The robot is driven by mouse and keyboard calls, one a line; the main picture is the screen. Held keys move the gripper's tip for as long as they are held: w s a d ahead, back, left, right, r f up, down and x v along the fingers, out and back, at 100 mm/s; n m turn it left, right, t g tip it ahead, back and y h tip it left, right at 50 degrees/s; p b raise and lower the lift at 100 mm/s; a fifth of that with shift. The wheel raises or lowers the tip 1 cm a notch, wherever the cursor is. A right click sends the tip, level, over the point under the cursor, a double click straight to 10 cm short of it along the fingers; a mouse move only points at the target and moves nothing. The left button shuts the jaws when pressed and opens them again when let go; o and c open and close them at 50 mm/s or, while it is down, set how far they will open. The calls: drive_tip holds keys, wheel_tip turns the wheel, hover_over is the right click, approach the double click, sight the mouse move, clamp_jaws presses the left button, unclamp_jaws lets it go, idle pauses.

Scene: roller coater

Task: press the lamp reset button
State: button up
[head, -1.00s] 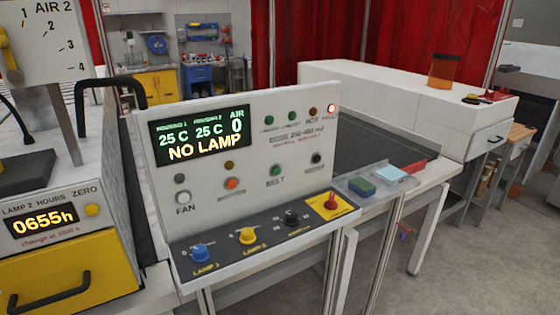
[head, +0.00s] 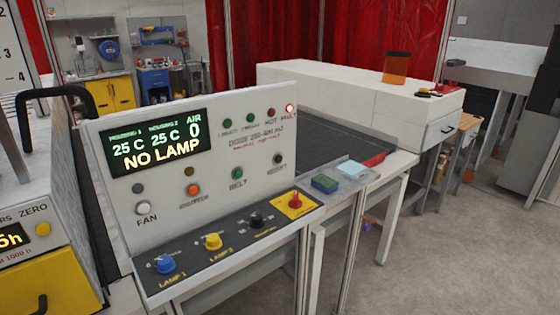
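A white control panel (head: 250,105) stands in front of me, with a dark display (head: 156,143) reading 25 C, 25 C, AIR 0 and NO LAMP. Its push buttons include a white FAN button (head: 142,208), an orange button (head: 193,190) with a blurred label, a green BELT button (head: 237,173) and a black button (head: 277,158) at the right, its small label hard to read. No label clearly reads lamp reset. A red indicator (head: 290,109) is lit at the top right. My gripper is not in view.
The lower ledge bears a blue LAMP 1 knob (head: 165,264), a yellow LAMP 2 knob (head: 213,242), a black knob (head: 256,220) and a red knob (head: 296,200) on yellow. A yellow ZERO button (head: 42,229) is at left. Floor (head: 450,250) at right is clear.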

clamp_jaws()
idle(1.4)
